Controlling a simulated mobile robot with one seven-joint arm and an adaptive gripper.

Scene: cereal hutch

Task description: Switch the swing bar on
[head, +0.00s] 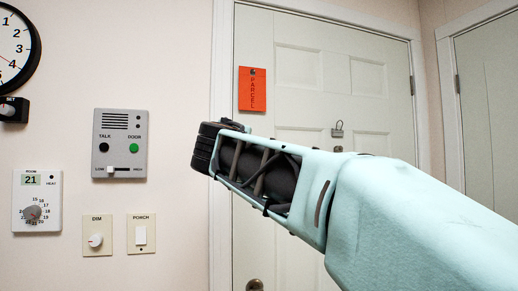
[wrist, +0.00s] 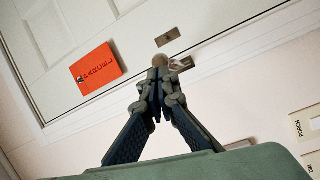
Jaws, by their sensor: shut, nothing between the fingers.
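The swing bar's fittings show in the wrist view by the door's edge: a small metal plate (wrist: 168,37) with dark marks, and a second metal piece (wrist: 184,64) on the door frame. A round tan knob (wrist: 160,60) shows right at my fingertips, partly hidden by them; I cannot tell if they touch. My gripper (wrist: 157,88) is shut and empty, its fingertips together in front of these fittings. In the head view my gripper (head: 206,148) is at the door frame's left side and the swing bar is hidden behind my arm.
A clock (head: 12,50) hangs upper left.

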